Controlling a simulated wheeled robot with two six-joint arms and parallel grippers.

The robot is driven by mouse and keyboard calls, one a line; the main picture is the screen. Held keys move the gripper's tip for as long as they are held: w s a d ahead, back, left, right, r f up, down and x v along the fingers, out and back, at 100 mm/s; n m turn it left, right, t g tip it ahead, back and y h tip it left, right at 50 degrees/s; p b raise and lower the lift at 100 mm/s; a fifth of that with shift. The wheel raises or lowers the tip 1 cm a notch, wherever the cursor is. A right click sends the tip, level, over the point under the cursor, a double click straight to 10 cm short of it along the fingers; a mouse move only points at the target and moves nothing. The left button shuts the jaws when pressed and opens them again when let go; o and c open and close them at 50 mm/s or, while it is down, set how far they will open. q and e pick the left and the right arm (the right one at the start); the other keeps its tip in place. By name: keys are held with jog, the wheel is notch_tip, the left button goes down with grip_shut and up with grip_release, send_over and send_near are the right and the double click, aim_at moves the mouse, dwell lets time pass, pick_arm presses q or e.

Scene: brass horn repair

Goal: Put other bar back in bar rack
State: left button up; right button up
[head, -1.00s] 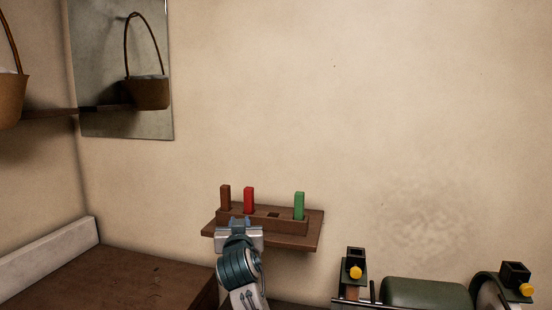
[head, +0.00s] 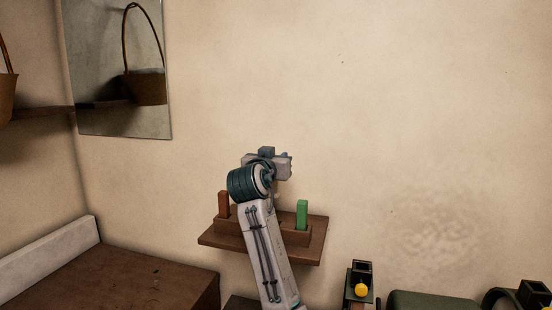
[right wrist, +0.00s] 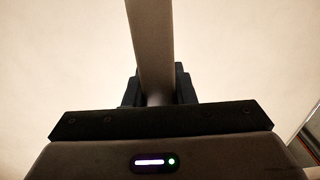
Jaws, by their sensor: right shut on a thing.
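The bar rack (head: 292,230) is a brown wooden block with slots on a small wall shelf. A brown bar (head: 223,203) stands at its left end and a green bar (head: 302,213) at its right end. My right arm covers the middle of the rack, so the red bar seen earlier is hidden. My right gripper (head: 283,156) is raised above the rack, in front of the wall. In the right wrist view its jaws (right wrist: 157,95) are shut on a long grey-brown bar (right wrist: 150,40); its true colour is unclear in that light. My left gripper is out of view.
The wooden shelf (head: 310,252) juts out under the rack. A dark brown table (head: 120,275) is at lower left. Green equipment (head: 430,301) with yellow knobs is at lower right. A mirror (head: 100,110) hangs at upper left. The wall above the rack is clear.

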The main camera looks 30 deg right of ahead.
notch_tip(320, 180, down, 6)
jog(key=b, duration=0.4)
jog(key=shift+d, duration=0.1)
jog(key=shift+r, duration=0.1)
dwell(0.4)
jog(key=shift+b, duration=0.5)
dwell(1.0)
jog(key=shift+f+b, duration=2.3)
jog(key=shift+f, duration=0.7)
jog(key=o, duration=1.1)
jog(key=shift+c, duration=0.2)
